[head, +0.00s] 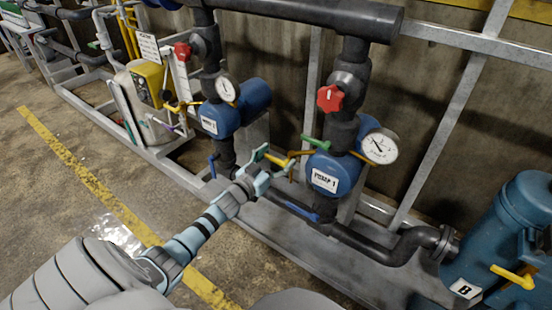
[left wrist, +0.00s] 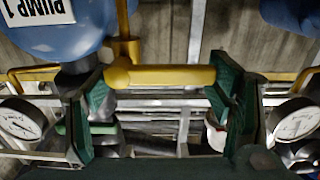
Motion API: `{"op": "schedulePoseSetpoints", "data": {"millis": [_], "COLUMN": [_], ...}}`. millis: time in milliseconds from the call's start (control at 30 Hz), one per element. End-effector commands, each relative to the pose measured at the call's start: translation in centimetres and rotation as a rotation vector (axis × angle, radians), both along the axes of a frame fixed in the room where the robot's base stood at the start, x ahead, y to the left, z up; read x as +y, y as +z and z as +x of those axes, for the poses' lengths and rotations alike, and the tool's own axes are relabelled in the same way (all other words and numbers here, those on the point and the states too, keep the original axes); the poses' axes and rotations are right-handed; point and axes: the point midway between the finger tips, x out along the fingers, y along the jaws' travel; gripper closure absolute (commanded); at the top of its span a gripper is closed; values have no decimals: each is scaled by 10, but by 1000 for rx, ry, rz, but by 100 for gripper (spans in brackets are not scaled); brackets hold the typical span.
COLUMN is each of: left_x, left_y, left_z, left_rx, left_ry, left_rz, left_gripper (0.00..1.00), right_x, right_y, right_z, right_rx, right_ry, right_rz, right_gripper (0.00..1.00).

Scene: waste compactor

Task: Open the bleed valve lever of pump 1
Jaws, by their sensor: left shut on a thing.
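Pump 1 (head: 335,168) is a blue pump with a white PUMP 1 label, right of centre in the head view. It also shows upside down at the top left of the left wrist view (left wrist: 60,48). The yellow bleed valve lever (left wrist: 160,76) lies level across the left wrist view, joined to a thin yellow stem. In the head view the lever (head: 277,160) sticks out left of pump 1. My left gripper (head: 264,164) is shut on it, with the lever between its green finger pads (left wrist: 160,90). My right gripper is not in view.
Above pump 1 are a red handwheel (head: 330,98), a green handle (head: 316,143) and a round gauge (head: 379,148). A blue lever (head: 300,212) sits below. Pump 2 (head: 240,105) stands to the left. A blue vessel (head: 510,240) stands at right. The floor at left is clear.

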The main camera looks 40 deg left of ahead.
Motion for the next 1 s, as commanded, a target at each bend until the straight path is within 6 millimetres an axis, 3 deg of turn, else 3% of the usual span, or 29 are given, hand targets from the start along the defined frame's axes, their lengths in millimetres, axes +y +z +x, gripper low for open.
{"op": "schedulePoseSetpoints", "data": {"millis": [133,567,1000], "left_x": [0,1,0], "left_y": [0,-2,-15], "left_z": [0,0,0], "left_rx": [0,-2,-9], "left_ry": [0,0,1], "left_rz": [0,-93,-455], "left_gripper": [76,76,76], "right_x": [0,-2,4], "right_y": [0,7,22], "right_z": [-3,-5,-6], "right_rx": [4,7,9], "right_ry": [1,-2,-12], "right_rz": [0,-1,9], "right_gripper": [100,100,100]}}
